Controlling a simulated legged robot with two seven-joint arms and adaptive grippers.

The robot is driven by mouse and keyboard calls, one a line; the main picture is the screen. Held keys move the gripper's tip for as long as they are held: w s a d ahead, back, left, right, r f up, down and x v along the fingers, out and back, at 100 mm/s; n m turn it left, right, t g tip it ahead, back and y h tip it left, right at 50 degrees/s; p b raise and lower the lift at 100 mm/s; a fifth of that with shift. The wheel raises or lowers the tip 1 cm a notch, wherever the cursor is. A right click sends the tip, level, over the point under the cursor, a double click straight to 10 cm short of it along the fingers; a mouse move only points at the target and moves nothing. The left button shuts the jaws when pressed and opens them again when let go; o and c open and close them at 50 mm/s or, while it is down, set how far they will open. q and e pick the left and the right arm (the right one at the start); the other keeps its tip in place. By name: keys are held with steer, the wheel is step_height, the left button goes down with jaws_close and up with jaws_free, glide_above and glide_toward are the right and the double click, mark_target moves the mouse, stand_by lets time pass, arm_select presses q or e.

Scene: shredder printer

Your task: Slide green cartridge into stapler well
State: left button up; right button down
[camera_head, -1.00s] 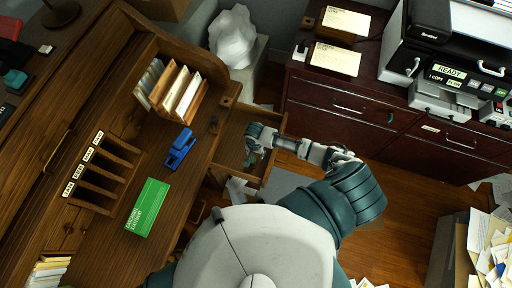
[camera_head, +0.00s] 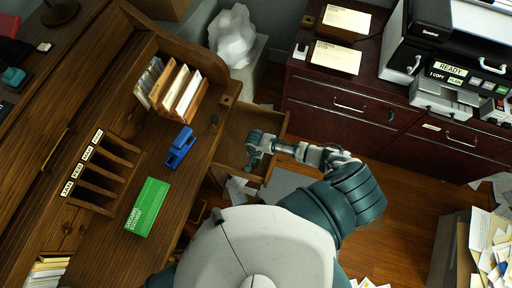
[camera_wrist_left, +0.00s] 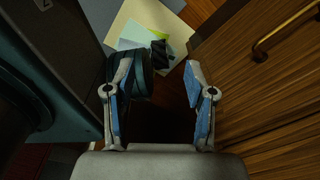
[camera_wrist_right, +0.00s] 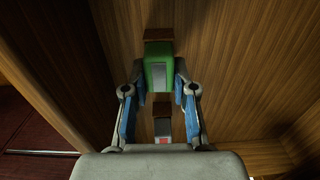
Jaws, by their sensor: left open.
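The blue stapler (camera_head: 180,147) lies on the wooden desk, left of the open drawer. My right gripper (camera_head: 252,158) reaches down into that drawer. In the right wrist view a green cartridge (camera_wrist_right: 158,72) with a brown end lies between the fingertips of my right gripper (camera_wrist_right: 158,68). The fingers are apart on either side of it, and I see no clear grip. A second, grey and red piece (camera_wrist_right: 162,128) lies nearer the palm. My left gripper (camera_wrist_left: 158,68) is open and empty in the left wrist view; it is hidden in the head view.
The open drawer (camera_head: 232,122) has wooden walls close around my right gripper. A green staples box (camera_head: 147,207) and a rack of envelopes (camera_head: 183,93) are on the desk. A dark red cabinet (camera_head: 340,125) carries a printer. Papers (camera_wrist_left: 150,40) lie below my left gripper.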

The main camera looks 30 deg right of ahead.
mark_target(254, 159)
steer(key=shift+a+r, duration=0.1)
steer(key=shift+a, duration=0.35)
steer(key=shift+a+r, duration=0.1)
steer(key=shift+a, duration=0.45)
steer(key=shift+r+p, duration=0.3)
steer(key=shift+r, duration=0.45)
steer(key=r, duration=0.2)
steer(key=r+p, duration=0.1)
steer(key=r, duration=0.2)
steer(key=d+r, duration=0.1)
steer(key=r, duration=0.1)
steer(key=shift+r+p, duration=0.35)
steer(key=shift+r, duration=0.25)
steer(key=shift+a+r, duration=0.1)
steer(key=c, duration=1.8)
jaws_free()
jaws_close()
arm_select(q)
steer(key=shift+w+a+r, duration=0.1)
steer(key=shift+a+r, duration=0.85)
steer(key=shift+a, duration=0.3)
arm_select(e)
steer(key=shift+w, duration=0.1)
